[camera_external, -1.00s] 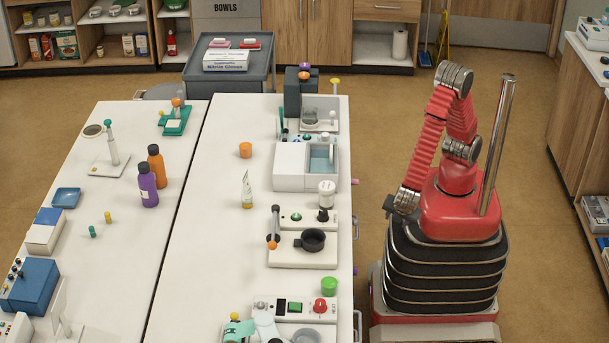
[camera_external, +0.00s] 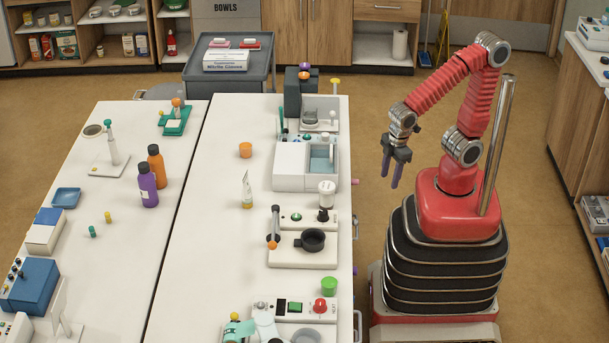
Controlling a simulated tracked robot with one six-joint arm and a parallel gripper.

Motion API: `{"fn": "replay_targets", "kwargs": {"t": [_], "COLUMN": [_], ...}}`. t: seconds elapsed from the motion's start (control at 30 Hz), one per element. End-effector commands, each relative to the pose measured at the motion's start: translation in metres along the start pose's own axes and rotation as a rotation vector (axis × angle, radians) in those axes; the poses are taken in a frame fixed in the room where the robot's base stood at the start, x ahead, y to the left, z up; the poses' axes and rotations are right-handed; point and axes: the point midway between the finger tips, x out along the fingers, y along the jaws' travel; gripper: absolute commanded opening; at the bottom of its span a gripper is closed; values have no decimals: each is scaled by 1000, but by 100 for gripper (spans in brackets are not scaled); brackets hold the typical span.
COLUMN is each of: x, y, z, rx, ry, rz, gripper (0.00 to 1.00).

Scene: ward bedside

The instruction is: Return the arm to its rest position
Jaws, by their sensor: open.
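My red arm (camera_external: 484,100) is raised above my red base and bent at the elbow, with its forearm reaching left and down. My gripper (camera_external: 389,180) hangs with its two dark purple-tipped fingers pointing down. It is open and empty, over the floor gap just right of the white bench (camera_external: 222,250). It touches nothing that I can see.
The bench's right side holds a white sink unit (camera_external: 306,166), a black ring on a plate (camera_external: 313,240), a green cup (camera_external: 329,286) and a control box with a red knob (camera_external: 320,305). A grey cart (camera_external: 228,75) stands behind. Brown floor around my arm is clear.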

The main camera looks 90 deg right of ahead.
Motion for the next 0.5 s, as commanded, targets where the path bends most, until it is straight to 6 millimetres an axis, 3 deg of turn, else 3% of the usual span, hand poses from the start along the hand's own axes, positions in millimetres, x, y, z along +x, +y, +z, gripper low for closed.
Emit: {"fn": "replay_targets", "kwargs": {"t": [0.5], "x": [-71], "y": [69], "z": [28], "rx": [324], "ry": [269], "rz": [13], "gripper": [44]}}
